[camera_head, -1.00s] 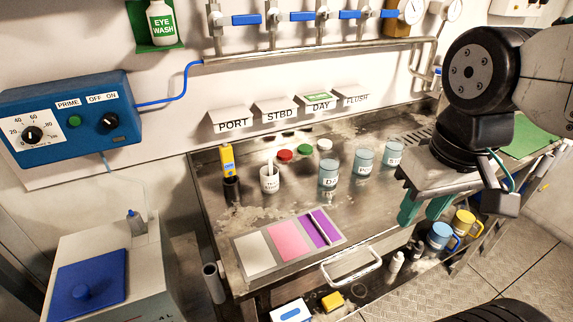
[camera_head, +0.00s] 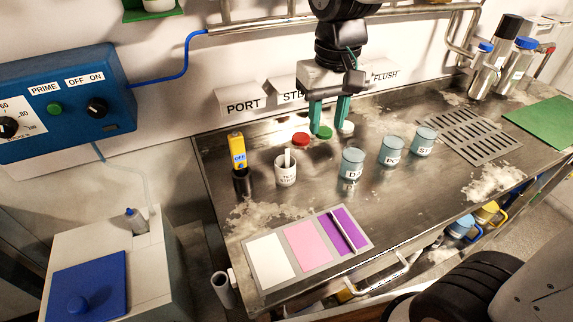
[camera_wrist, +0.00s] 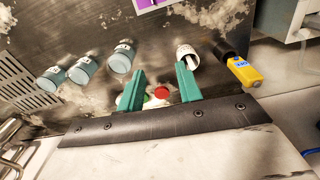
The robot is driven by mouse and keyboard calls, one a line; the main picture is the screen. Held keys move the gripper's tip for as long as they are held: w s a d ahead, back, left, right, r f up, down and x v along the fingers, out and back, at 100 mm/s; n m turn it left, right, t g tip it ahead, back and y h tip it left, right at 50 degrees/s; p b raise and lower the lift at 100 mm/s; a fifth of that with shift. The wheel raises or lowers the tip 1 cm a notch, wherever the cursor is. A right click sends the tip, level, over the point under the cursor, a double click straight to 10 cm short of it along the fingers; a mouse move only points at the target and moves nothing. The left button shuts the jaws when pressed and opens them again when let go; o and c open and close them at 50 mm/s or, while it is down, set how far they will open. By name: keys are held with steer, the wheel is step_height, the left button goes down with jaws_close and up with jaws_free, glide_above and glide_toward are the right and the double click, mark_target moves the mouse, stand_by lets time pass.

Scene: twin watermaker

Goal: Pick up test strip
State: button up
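A small white cup marked with test-strip lettering (camera_head: 285,175) stands on the steel bench, with a white test strip (camera_head: 287,158) sticking up out of it. The cup also shows in the wrist view (camera_wrist: 187,50), just beyond the right fingertip. My gripper (camera_head: 328,124) is open and empty, its green fingers pointing down to the right of the cup, near the coloured caps. In the wrist view my gripper (camera_wrist: 160,70) has bare bench between its fingertips. A thin white stick (camera_head: 343,232) lies on the purple pad.
Red (camera_head: 300,139), green (camera_head: 322,132) and white (camera_head: 346,127) caps sit close by. A yellow meter (camera_head: 238,152) stands in a dark holder left of the cup. Labelled beakers (camera_head: 391,150) stand right. A pad card (camera_head: 283,285) lies in front.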

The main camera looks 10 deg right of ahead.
glide_above(287, 151)
step_height(287, 151, down, 3)
steer(key=shift+n, duration=0.3)
step_height(287, 151, down, 8)
steer(key=shift+f, duration=0.1)
jaws_close()
